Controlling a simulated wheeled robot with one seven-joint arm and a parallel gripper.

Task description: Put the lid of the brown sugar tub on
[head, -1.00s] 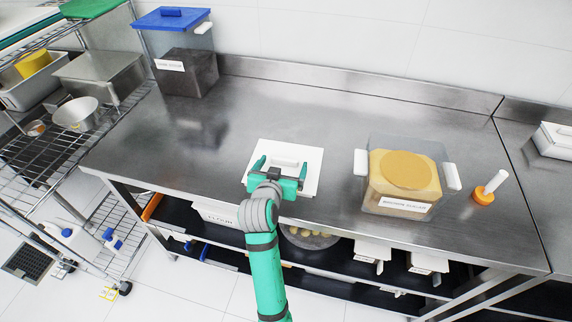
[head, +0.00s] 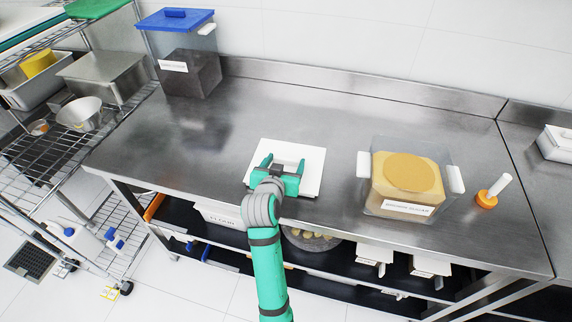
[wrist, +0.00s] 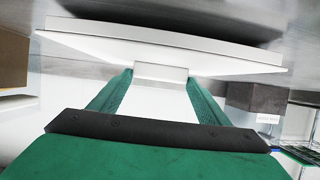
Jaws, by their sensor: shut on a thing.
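The white square lid (head: 313,168) is near the front edge of the steel table; it also shows in the wrist view (wrist: 150,48). My gripper (head: 284,166) is shut on the lid's raised handle, which shows between the fingers in the wrist view (wrist: 160,73). A dark shadow lies by the lid in the wrist view; how high it is above the table is hard to tell. The brown sugar tub (head: 408,207) stands to the right of my gripper. It is clear, open on top, with white side handles, a front label and tan sugar inside.
A dark-filled tub with a blue lid (head: 175,19) stands at the back left. An orange-and-white tool (head: 487,199) stands right of the sugar tub. A wire rack (head: 60,150) is at the left. The table's middle and back (head: 330,120) are clear.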

